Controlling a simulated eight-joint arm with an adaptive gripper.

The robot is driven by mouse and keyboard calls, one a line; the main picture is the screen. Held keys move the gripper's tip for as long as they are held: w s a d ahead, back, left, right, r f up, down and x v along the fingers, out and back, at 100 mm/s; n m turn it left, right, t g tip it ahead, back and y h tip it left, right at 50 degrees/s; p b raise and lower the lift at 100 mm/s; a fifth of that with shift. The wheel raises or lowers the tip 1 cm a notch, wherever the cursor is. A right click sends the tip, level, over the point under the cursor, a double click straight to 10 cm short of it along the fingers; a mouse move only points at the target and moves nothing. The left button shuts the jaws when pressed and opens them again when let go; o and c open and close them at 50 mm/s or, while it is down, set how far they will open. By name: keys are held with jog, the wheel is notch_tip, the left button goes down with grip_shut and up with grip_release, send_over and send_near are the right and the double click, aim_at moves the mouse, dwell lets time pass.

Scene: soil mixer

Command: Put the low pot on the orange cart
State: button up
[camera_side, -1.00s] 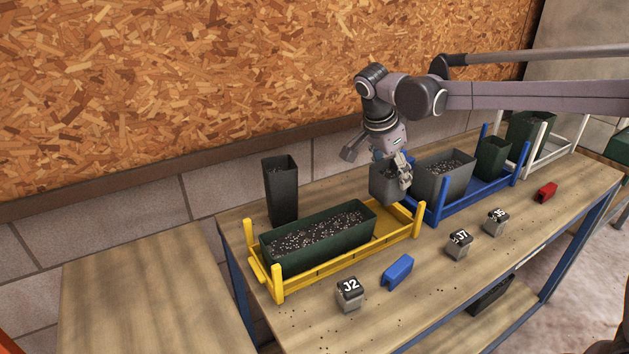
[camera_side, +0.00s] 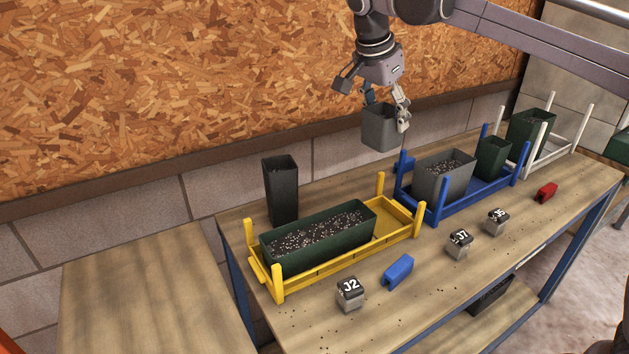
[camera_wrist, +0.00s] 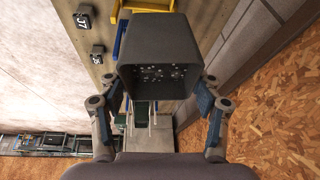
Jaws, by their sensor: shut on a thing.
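My gripper (camera_side: 386,112) is shut on a grey square pot (camera_side: 379,130), held in the air above the back of the bench. In the wrist view the pot (camera_wrist: 153,40) sits between the two fingers (camera_wrist: 160,100), with dark speckled soil inside. A yellow cart-like frame (camera_side: 335,270) with corner posts stands below and to the left of the held pot. A long green trough of soil fills its left part; its right end is bare.
A tall dark pot (camera_side: 281,190) stands behind the yellow frame. A blue frame (camera_side: 480,200) to the right carries a grey pot (camera_side: 444,175) and a green pot (camera_side: 492,158). Labelled blocks (camera_side: 350,294) and a blue piece (camera_side: 397,272) lie along the front.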

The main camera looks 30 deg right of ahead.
jog(key=w+a+n+t+y, duration=0.1)
jog(key=w+a+n+t, duration=0.3)
jog(key=a, duration=0.6)
jog(key=n+g+y, duration=0.1)
jog(key=n+y, duration=0.5)
jog(key=n, duration=1.1)
send_over(138, 347)
jog(key=shift+f, duration=11.05)
jog(key=o, duration=1.2)
jog(key=shift+f, duration=0.15)
jog(key=shift+c, duration=0.2)
